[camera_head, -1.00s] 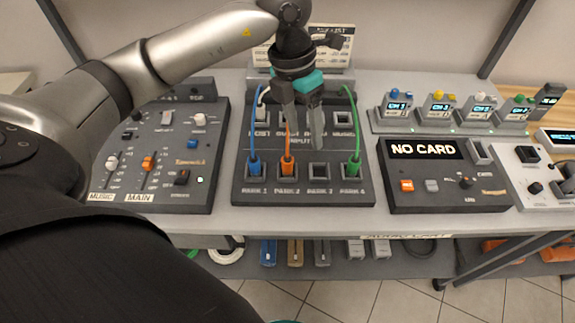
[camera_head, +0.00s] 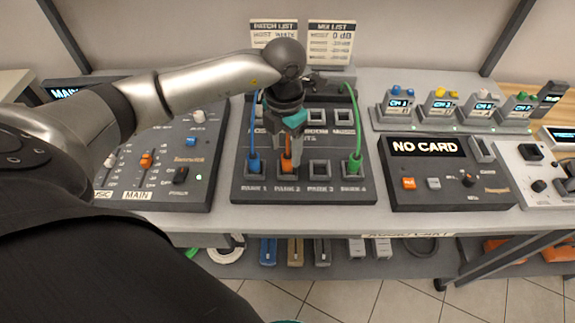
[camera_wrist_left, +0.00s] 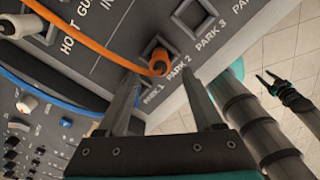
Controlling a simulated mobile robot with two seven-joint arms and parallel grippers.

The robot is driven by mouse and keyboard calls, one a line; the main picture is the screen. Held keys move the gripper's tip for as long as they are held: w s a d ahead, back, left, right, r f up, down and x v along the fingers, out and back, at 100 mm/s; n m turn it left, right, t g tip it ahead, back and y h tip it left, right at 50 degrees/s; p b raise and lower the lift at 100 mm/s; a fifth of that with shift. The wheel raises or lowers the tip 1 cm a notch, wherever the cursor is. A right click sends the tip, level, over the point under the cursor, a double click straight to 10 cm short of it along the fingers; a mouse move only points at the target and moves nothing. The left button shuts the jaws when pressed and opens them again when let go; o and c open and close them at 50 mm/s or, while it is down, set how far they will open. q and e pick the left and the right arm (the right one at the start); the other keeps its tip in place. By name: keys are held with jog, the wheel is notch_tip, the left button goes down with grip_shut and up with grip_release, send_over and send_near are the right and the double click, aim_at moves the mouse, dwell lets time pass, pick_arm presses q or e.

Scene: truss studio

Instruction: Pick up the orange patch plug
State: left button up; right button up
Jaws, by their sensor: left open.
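The orange patch plug (camera_head: 287,169) sits in the PARK 2 socket of the dark patch panel (camera_head: 343,197). In the left wrist view the orange plug (camera_wrist_left: 159,65) shows with its cable arching to the upper left. My left gripper (camera_head: 296,158) is open, pointing down just above the plug. In the left wrist view its fingers (camera_wrist_left: 163,103) stand apart, with the plug beyond and between their tips. I cannot tell whether either finger touches it. My arm and gripper hide part of the orange cable. My right gripper is not seen in the head view.
A blue plug (camera_head: 254,164) stands close on the left in PARK 1, and a green plug (camera_head: 354,163) in PARK 4. PARK 3 (camera_head: 319,169) between is empty. A fader mixer (camera_head: 160,160) lies left, a NO CARD box (camera_head: 440,170) right.

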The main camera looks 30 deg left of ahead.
aim_at(287, 157)
pick_arm(q)
jog(key=f, duration=0.4)
jog(key=shift+w+d+f, duration=0.1)
jog(key=shift+w+f, duration=0.1)
jog(key=shift+w, duration=0.15)
jog(key=shift+c, duration=0.2)
grip_shut()
